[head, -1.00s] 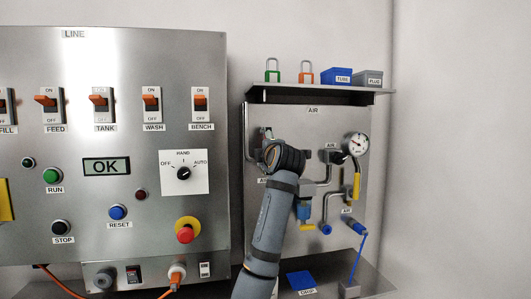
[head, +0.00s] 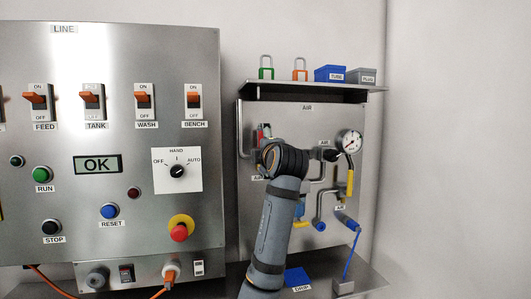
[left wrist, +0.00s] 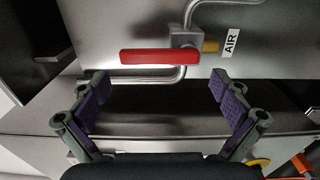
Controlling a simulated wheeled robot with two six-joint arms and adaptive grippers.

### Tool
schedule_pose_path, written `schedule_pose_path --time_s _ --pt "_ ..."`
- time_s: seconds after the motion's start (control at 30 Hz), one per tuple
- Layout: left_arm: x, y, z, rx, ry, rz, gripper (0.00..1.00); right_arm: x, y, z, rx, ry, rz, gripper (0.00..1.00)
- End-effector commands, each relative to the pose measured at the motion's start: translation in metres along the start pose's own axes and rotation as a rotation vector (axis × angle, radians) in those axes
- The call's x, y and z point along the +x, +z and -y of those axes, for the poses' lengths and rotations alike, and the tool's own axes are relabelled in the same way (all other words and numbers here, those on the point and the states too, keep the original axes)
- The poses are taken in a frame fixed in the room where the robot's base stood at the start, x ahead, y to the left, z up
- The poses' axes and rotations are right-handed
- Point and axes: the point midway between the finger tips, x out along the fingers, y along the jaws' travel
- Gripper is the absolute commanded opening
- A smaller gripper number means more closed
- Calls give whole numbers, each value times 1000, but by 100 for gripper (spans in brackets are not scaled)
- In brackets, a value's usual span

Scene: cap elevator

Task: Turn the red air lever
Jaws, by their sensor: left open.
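The red air lever (left wrist: 160,56) lies level across the left wrist view, joined at its right end to a grey valve block (left wrist: 184,38) with a brass fitting. In the head view only a small red part of it (head: 262,133) shows at the upper left of the air panel, above my wrist. My left gripper (left wrist: 159,84) is open, its two purple-padded fingers apart and nothing between them. The lever is beyond the fingertips and between them in the picture; I see no contact. In the head view my left wrist hides the fingers. My right gripper is not in view.
The air panel (head: 335,224) also carries pipes, a gauge (head: 350,142) and yellow (head: 350,184) and blue handles. A shelf (head: 310,85) above holds a green padlock, an orange padlock and two boxes. The LINE switch panel (head: 130,50) stands at the left.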

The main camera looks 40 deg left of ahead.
Motion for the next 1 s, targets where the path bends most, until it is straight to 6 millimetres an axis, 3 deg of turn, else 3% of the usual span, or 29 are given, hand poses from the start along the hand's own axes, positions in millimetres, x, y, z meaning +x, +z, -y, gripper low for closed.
schedule_pose_path --time_s 0.2,0.33,0.93,1.0 --pt "-51 1 1 -5 -3 5 100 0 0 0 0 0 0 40" --pt "-67 1 1 -2 -2 3 100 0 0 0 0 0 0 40" --pt "-73 -1 1 0 -2 -1 100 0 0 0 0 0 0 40" --pt "-72 1 9 22 -12 5 100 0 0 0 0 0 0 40"
